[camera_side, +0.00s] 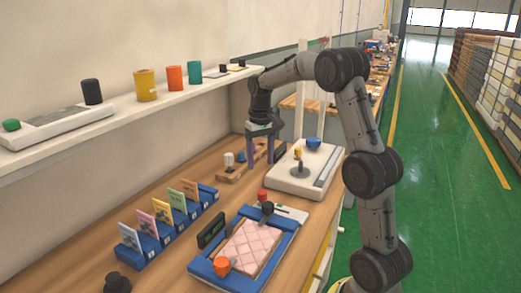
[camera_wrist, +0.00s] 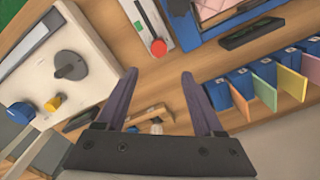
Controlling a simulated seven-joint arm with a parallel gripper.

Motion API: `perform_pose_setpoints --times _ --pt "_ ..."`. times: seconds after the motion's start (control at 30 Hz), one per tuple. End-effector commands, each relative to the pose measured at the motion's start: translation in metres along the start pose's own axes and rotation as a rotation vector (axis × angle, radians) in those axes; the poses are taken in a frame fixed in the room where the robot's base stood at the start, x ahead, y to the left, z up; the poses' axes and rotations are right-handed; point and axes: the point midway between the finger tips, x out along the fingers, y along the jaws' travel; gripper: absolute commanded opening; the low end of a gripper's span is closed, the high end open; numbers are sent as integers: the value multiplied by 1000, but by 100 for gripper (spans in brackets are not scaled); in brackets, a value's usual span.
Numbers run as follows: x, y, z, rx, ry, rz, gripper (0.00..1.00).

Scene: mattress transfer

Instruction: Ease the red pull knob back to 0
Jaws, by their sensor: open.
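The red pull knob (camera_side: 262,195) stands at the left end of a low white plate (camera_side: 291,213) in the side view. In the wrist view the red knob (camera_wrist: 158,47) sits at the plate's near end, beside a green strip and dark slot (camera_wrist: 147,15). Scale marks are too small to read. My gripper (camera_side: 261,160) is open and points down, above the bench and behind the knob, not touching it. In the wrist view the knob lies just beyond the open fingertips (camera_wrist: 158,74), and nothing is between the fingers.
A blue tray (camera_side: 199,269) with a pink quilted pad (camera_side: 250,247) lies in front. A white box (camera_side: 291,184) with a grey dial stands right of my gripper. Several colored cards in blue holders (camera_side: 163,240) stand left. A shelf (camera_side: 180,98) runs above the bench.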

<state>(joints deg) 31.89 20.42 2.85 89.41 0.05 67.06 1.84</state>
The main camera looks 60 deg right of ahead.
Motion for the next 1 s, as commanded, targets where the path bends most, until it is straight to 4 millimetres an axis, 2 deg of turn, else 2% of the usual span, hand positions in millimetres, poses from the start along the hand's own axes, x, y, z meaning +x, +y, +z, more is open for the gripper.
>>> perform_pose_setpoints --times 0.1,0.2,0.63,0.7,0.77,0.87,1.0 --pt "-18 0 -1 0 3 0 69" --pt "-28 0 -1 0 2 0 69" --pt "-34 -1 0 -1 0 0 69" --pt "-36 -6 0 -12 4 -1 69" --pt "-47 -14 2 -32 29 -2 69" --pt "-76 -36 17 -85 90 -8 69" --pt "-113 -68 67 -184 169 -22 69"
